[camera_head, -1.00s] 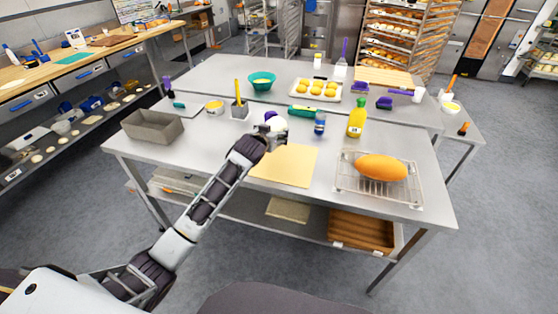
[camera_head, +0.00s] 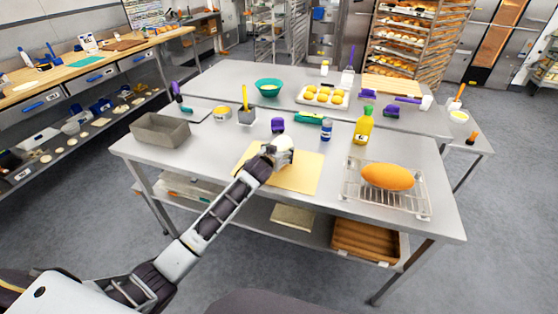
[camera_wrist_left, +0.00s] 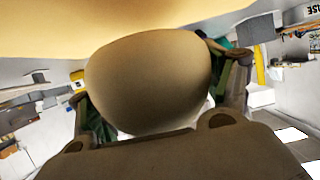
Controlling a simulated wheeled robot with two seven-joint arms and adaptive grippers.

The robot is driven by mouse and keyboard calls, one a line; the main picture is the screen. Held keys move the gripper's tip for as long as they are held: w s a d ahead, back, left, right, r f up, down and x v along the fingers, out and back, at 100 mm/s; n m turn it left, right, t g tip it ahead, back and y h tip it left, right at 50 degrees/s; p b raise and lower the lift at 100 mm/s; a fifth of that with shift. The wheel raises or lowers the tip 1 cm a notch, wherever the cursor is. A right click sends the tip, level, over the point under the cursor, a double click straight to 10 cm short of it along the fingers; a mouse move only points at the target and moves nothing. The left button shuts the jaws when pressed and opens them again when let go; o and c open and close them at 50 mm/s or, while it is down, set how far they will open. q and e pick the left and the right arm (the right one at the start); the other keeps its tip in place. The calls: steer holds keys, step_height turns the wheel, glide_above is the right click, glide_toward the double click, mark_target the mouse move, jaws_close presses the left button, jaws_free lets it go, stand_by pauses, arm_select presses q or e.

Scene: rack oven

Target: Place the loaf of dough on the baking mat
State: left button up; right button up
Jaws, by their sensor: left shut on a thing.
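The loaf of dough (camera_head: 285,142) is pale and rounded. My left gripper (camera_head: 277,154) is shut on it, with a finger at each side. In the left wrist view the dough (camera_wrist_left: 148,82) fills the middle between the fingers. The baking mat (camera_head: 301,180) is a flat tan sheet on the steel table. The dough and gripper are over the mat's back part in the head view. The mat's tan surface also fills the top of the wrist view (camera_wrist_left: 220,14). I cannot tell whether the dough touches it. My right gripper is not in view.
A baked loaf (camera_head: 387,176) lies on a wire rack (camera_head: 362,203) to the right. A grey tin (camera_head: 160,131) stands left. A purple object (camera_head: 278,125), a blue jar (camera_head: 326,131) and a yellow bottle (camera_head: 362,127) stand behind the mat. The mat's front is clear.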

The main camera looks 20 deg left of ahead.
arm_select(q)
steer(key=shift+f, duration=0.15)
steer(key=shift+f, duration=1.75)
steer(key=shift+f, duration=0.1)
steer(key=o, duration=1.3)
steer(key=shift+f, duration=0.1)
steer(key=shift+v, duration=6.05)
steer(key=shift+s, duration=0.1)
